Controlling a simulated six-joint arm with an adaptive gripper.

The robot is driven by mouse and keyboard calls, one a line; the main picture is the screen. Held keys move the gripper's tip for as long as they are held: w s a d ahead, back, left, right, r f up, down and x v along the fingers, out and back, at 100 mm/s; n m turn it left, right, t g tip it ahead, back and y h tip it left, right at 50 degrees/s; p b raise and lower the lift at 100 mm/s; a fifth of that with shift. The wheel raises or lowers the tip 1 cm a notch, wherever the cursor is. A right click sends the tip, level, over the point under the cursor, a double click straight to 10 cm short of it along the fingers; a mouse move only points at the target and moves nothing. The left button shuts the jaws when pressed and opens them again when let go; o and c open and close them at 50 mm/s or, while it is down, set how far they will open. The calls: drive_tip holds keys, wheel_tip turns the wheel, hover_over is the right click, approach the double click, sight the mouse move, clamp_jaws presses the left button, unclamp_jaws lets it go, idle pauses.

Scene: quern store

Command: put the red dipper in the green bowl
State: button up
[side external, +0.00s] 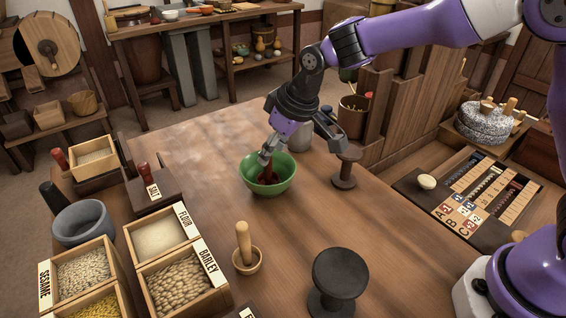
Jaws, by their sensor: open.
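The green bowl (284,183) stands upright on the wooden table, near the middle of the view. A dark red thing, which looks like the red dipper (267,174), is inside the bowl. Its lower part and full shape are hidden by the bowl wall and my gripper. My gripper (290,148) is open above the bowl, tilted. One grey fingertip reaches down at the bowl's back left rim, close to the red thing; whether they touch I cannot tell. The other finger is spread to the right, outside the bowl.
A mortar with pestle (246,250) and a black stool-shaped stand (338,278) are in front. Grain boxes (182,277) line the left. The table's back left is clear.

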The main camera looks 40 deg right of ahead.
drive_tip(key=v, duration=0.8)
drive_tip(key=s+d+m+h, duration=0.1)
drive_tip(key=s+d+m, duration=0.1)
drive_tip(key=s+d, duration=0.3)
drive_tip(key=s+d+r+m+t, duration=0.1)
drive_tip(key=s+d, duration=0.5)
drive_tip(key=s, duration=0.7)
drive_tip(key=shift+s+d+r+m+h, duration=0.2)
drive_tip(key=shift+d+m+h, duration=0.15)
drive_tip(key=shift+m, duration=0.35)
